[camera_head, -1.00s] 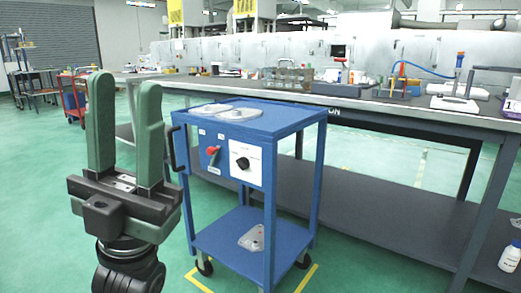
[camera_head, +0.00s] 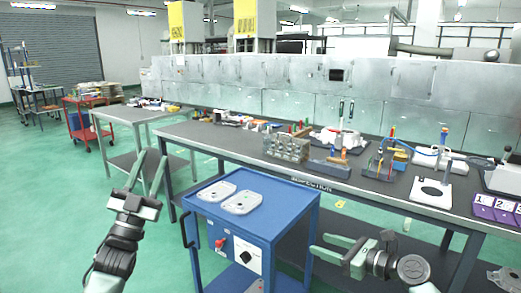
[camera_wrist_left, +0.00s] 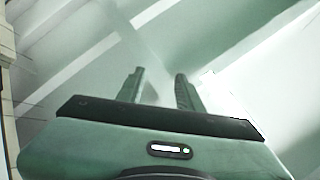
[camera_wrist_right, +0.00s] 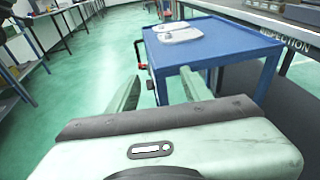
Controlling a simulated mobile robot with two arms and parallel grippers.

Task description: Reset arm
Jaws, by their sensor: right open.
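My left gripper (camera_head: 148,172) is raised over the floor to the left of the blue cart, its two green fingers apart and nothing between them. In the left wrist view its fingers (camera_wrist_left: 158,88) are also spread and empty. My right gripper (camera_head: 335,250) is at the right side of the blue cart, pointing left, with its fingers apart and empty. The right wrist view shows its fingers (camera_wrist_right: 160,88) open in front of the cart, holding nothing.
The blue cart (camera_head: 268,210) carries two pale metal castings (camera_head: 240,202) on top, with a red knob and a dial on its front. Behind it, a long inspection bench (camera_head: 375,188) holds racks, tools and purple numbered blocks (camera_head: 495,207). A red cart (camera_head: 88,135) stands far left. Green floor at left is clear.

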